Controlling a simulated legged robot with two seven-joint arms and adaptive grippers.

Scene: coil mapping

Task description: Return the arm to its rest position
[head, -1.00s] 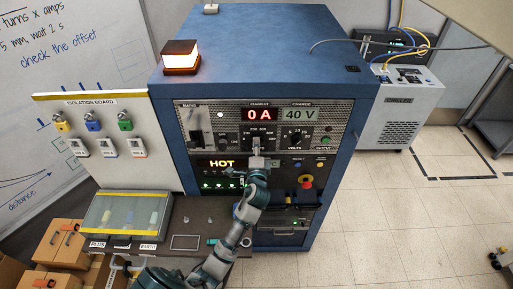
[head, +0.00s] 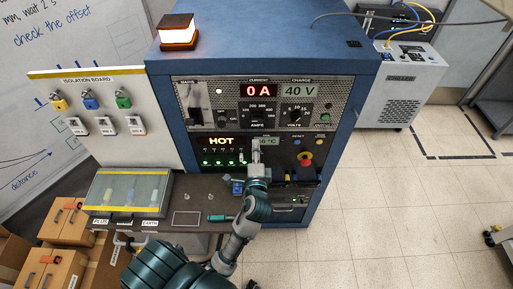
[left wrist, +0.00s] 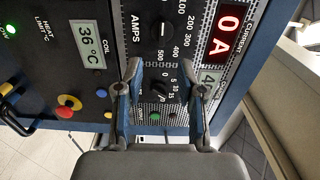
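My left gripper (head: 257,149) is in front of the blue cabinet (head: 353,75), below the AMPS knob (head: 257,114), and partly covers the coil temperature display. In the left wrist view its two fingers (left wrist: 167,78) are apart with nothing between them. The VOLTS knob (left wrist: 158,91) shows beyond the fingers, not gripped. My left arm (head: 247,222) reaches up from the bottom of the head view. The current display (head: 259,90) reads 0 A and the charge display (head: 299,91) reads 40 V. The coil display (left wrist: 92,44) reads 36 °C. My right gripper is out of view.
A shelf (head: 187,201) with a clear-lidded box (head: 128,190) juts out left of my forearm. The isolation board (head: 75,133) with padlocks stands at left. A red emergency button (head: 305,159) is right of the gripper. Open floor (head: 400,200) lies at right.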

